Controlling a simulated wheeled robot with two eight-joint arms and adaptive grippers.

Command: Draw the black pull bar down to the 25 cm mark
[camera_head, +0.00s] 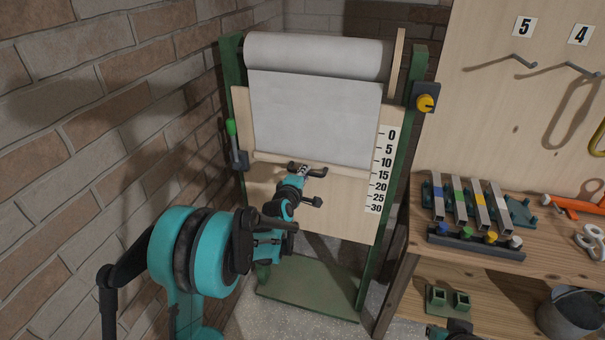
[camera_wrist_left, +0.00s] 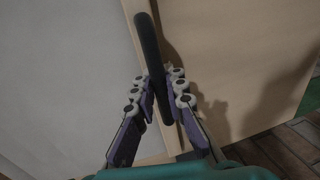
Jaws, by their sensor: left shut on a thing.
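The black pull bar (camera_head: 319,173) is at the lower edge of a white sheet (camera_head: 315,115) hanging from a roll. It also shows as a dark curved bar in the left wrist view (camera_wrist_left: 149,45). My left gripper (camera_head: 303,170) is shut on the bar near its middle; its fingers (camera_wrist_left: 163,90) lie on both sides of it in the wrist view. The sheet's lower edge has a pale wooden strip (camera_head: 268,158). The scale (camera_head: 380,170) runs from 0 to 30 at right; the strip's right end is roughly between 10 and 15. Part of my right arm (camera_head: 455,331) shows at the bottom edge, its fingers unclear.
A green frame (camera_head: 398,180) holds the roll (camera_head: 318,55) and a wooden backing board. A green-tipped lever (camera_head: 232,130) is on its left, a yellow knob (camera_head: 425,103) on its right. A brick wall stands close at left, a workbench (camera_head: 485,258) with tools at right.

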